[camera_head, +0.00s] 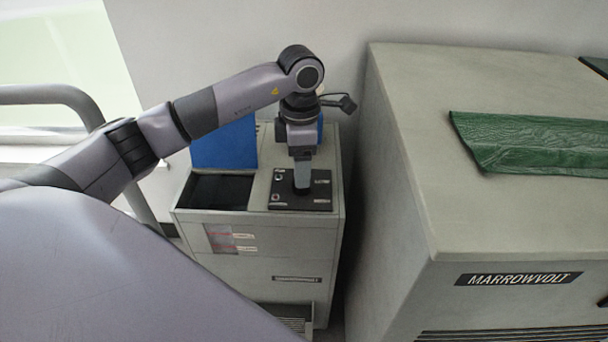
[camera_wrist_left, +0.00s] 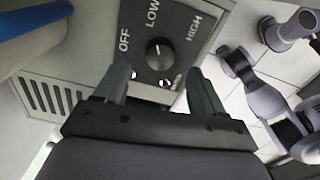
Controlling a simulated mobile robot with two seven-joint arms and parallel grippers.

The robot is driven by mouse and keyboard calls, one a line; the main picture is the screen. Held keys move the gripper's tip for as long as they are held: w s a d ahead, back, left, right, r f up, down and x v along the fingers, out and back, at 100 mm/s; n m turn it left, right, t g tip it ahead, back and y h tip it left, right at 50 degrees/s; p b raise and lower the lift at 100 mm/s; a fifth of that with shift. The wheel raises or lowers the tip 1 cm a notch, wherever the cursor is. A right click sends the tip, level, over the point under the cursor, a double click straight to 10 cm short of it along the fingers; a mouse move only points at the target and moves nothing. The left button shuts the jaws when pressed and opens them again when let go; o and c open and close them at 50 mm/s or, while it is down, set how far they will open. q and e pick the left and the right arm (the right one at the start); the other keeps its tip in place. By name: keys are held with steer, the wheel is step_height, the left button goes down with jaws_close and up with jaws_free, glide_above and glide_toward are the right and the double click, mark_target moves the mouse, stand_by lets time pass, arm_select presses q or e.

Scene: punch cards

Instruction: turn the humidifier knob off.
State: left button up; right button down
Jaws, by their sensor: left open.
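The humidifier (camera_head: 260,235) is a grey cabinet with a black control panel (camera_head: 322,190) on its top right. In the left wrist view, the dark round knob (camera_wrist_left: 160,56) sits on the panel below the labels OFF, LOW and HIGH. Its pale mark seems to point up towards LOW. My left gripper (camera_head: 302,188) points down over the panel and hides the knob in the head view. In the left wrist view its open fingers (camera_wrist_left: 158,82) are on either side of the knob's lower area, with nothing held. Contact with the knob cannot be told. My right gripper is not in view.
A blue lid (camera_head: 226,146) stands up behind a dark opening (camera_head: 216,191) left of the panel. A large grey MARROWVOLT cabinet (camera_head: 408,190) stands close on the right, with a green folded cloth (camera_head: 535,145) on top. A wall is behind.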

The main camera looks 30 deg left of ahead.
mark_target(297, 191)
arm_select(q)
step_height(297, 191, down, 3)
steer(key=shift+r, duration=0.1)
steer(key=shift+f+b, duration=0.3)
steer(key=shift+f, duration=0.45)
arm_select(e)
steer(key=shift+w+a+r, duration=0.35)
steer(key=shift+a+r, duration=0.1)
arm_select(q)
steer(key=c, duration=1.1)
steer(key=shift+o, duration=0.2)
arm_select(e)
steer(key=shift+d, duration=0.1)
